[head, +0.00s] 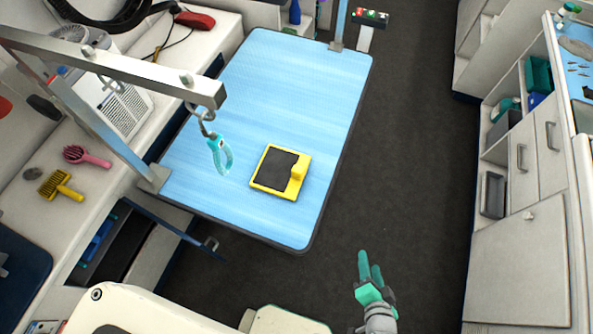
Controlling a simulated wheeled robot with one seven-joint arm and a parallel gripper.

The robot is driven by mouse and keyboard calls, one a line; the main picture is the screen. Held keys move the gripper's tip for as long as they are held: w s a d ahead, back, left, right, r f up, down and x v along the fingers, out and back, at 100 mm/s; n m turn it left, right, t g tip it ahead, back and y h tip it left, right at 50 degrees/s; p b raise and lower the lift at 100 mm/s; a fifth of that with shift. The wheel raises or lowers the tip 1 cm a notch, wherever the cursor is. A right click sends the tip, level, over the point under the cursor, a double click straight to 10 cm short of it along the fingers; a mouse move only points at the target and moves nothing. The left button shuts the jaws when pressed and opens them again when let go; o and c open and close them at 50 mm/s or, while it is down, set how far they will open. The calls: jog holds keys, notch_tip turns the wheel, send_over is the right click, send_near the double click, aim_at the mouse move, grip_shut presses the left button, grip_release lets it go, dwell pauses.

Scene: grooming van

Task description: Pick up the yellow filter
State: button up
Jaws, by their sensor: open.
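The yellow filter (268,188) lies flat on the blue grooming table (290,80), near its front end. It is a yellow square frame with a dark panel and a raised yellow block on its right side. My gripper (370,268) is green and hangs over the dark floor, to the right of and in front of the table. It is open and empty, apart from the filter.
A counter with brushes (60,187) runs along the left. Drawers (520,155) stand at the right. The dark floor (410,130) between is clear.

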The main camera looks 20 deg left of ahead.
jog(key=w+m+g+y, duration=0.2)
jog(key=w+m, duration=0.2)
jog(key=w, duration=0.5)
jog(key=m+g+y, duration=0.7)
jog(key=g+y, duration=0.1)
jog(key=y, duration=0.1)
send_near(304, 172)
jog(key=shift+s+a+r, duration=0.2)
jog(key=shift+a, duration=0.3)
jog(key=shift+s+a+r, duration=0.15)
jog(key=shift+a+r, duration=0.05)
jog(key=shift+a, duration=0.6)
jog(key=x, duration=0.5)
jog(key=shift+r, duration=0.1)
jog(key=shift+f+x, duration=0.2)
jog(key=shift+x, duration=1.15)
jog(key=shift+f+x, duration=0.2)
jog(key=shift+x, duration=1.15)
jog(key=shift+w+d, duration=0.1)
jog(key=shift+d, duration=0.1)
grip_shut()
